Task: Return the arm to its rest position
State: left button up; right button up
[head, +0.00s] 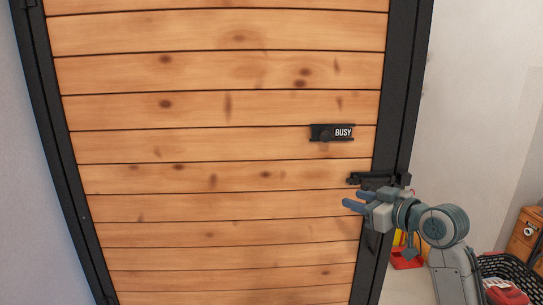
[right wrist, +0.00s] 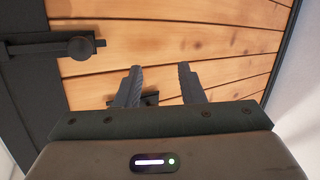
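My right gripper (head: 354,201) is in front of the right side of a wooden plank door, just below a black latch (head: 372,179) at the door's right edge. Its two blue-grey fingers are apart with nothing between them. The right wrist view shows the same open fingers (right wrist: 160,88) pointing along the planks, with the latch and its round knob (right wrist: 80,48) at upper left. A small dark thing on the door shows partly behind the fingers. My left gripper is out of view.

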jog(key=s+f+m+g+h, duration=0.2)
jog(key=s+f, duration=0.5)
jog(key=f, duration=0.6)
jog(key=s+f+m+g+h, duration=0.1)
jog(key=s+f+g+h, duration=0.15)
jog(key=s+f, duration=0.7)
jog(key=s+d+f+m+g+h, duration=0.25)
jog(key=s+f, duration=0.55)
jog(key=s, duration=0.4)
jog(key=s+d+f+m+g+h, duration=0.1)
jog(key=s+d+f+g+h, duration=0.15)
jog(key=s+f, duration=0.65)
jog(key=s+d+f+g, duration=0.1)
jog(key=s+f, duration=0.1)
jog(key=f, duration=1.3)
jog(key=s+d+f+g, duration=0.1)
jog(key=f, duration=1.4)
jog(key=s+d+f, duration=0.1)
jog(key=s+f, duration=1.6)
jog(key=shift+s+d+f+m+g, duration=0.25)
jog(key=shift+s+m+g, duration=0.1)
jog(key=shift+m, duration=0.1)
